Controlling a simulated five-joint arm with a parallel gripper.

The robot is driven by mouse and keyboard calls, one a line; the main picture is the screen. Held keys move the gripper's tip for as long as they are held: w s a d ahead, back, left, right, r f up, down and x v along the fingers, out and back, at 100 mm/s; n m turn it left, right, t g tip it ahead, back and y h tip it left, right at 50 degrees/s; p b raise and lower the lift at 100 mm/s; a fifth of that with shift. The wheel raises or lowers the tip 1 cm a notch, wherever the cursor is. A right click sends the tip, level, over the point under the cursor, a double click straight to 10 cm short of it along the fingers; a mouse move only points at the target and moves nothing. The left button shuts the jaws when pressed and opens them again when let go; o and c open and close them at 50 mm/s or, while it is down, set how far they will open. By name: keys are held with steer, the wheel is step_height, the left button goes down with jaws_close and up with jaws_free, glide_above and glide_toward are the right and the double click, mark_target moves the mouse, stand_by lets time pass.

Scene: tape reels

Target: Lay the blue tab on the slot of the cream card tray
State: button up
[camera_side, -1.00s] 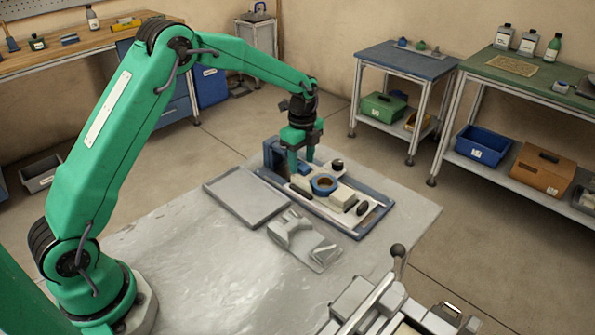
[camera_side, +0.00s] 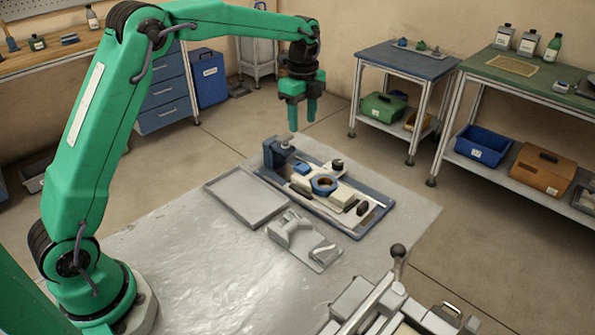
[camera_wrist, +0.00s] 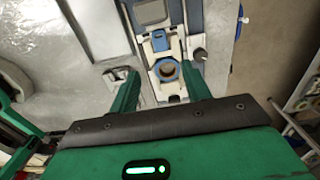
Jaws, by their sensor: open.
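The small blue tab (camera_side: 302,169) lies on the cream card tray (camera_side: 342,195), just behind and left of a blue ring (camera_side: 324,184). In the wrist view the tab (camera_wrist: 160,41) sits across the cream part above the ring (camera_wrist: 168,70); I cannot make out the slot beneath it. My gripper (camera_side: 302,119) is raised well above the tray, clear of the tab. Its two green fingers are apart with nothing between them, and they also show in the wrist view (camera_wrist: 160,74).
The tray is on a blue-grey fixture board (camera_side: 350,229) with a post at its back left. A flat grey tray (camera_side: 246,198) and a grey moulded part (camera_side: 305,242) lie beside it. A lever machine (camera_side: 385,305) stands at the front. The left of the mat is clear.

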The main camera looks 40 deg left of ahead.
steer(key=shift+r, duration=0.15)
stand_by(0.5)
steer(key=s+d+r+n+t, duration=0.1)
steer(key=s+r+n, duration=0.35)
steer(key=s, duration=0.35)
steer(key=s+r+n+t, duration=0.2)
steer(key=s+r+n, duration=0.25)
steer(key=s, duration=0.35)
steer(key=s+f+n+t, duration=0.2)
steer(key=s+n, duration=0.6)
steer(key=s, duration=0.8)
steer(key=shift+d+f+n+t, duration=0.3)
steer(key=shift+f+n, duration=0.1)
steer(key=shift+f, duration=0.1)
